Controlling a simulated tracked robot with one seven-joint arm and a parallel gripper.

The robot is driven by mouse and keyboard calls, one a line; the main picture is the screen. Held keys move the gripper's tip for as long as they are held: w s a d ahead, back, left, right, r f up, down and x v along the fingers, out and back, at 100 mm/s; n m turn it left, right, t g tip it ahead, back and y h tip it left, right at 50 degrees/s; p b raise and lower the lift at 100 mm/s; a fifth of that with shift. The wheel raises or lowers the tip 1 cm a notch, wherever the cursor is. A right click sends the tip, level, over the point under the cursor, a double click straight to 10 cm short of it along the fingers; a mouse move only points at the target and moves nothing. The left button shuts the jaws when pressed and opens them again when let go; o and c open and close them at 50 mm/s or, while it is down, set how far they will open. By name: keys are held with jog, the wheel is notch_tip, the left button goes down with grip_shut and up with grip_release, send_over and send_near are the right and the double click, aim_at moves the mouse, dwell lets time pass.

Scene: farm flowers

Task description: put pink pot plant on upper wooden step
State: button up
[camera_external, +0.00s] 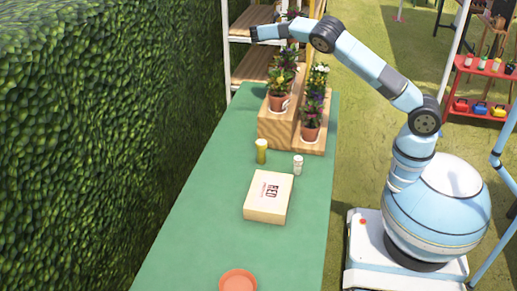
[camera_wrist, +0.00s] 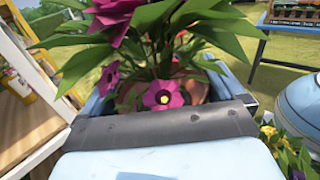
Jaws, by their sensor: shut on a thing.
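The pink pot plant (camera_wrist: 162,93) has large magenta flowers and long green leaves in the wrist view. Its brownish pot shows partly behind the leaves, between the blue fingers of my gripper (camera_wrist: 168,90). My gripper is shut on this pot. In the external view the end of my arm (camera_external: 268,33) is over the far end of the table, and I cannot clearly make out the held plant there. The wooden steps stand below: the upper wooden step (camera_external: 275,127) is on the left, the lower step (camera_external: 308,149) on the right.
Potted plants stand on the upper step (camera_external: 278,101) and lower step (camera_external: 310,131). The green table (camera_external: 205,210) holds a yellow bottle (camera_external: 261,152), a white bottle (camera_external: 298,165), a box (camera_external: 268,197) and an orange dish (camera_external: 238,282). A hedge (camera_external: 90,120) borders the left.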

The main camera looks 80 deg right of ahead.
jog(key=shift+s+d+f, duration=0.1)
jog(key=shift+f, duration=6.95)
jog(key=shift+f, duration=0.55)
jog(key=o, duration=1.1)
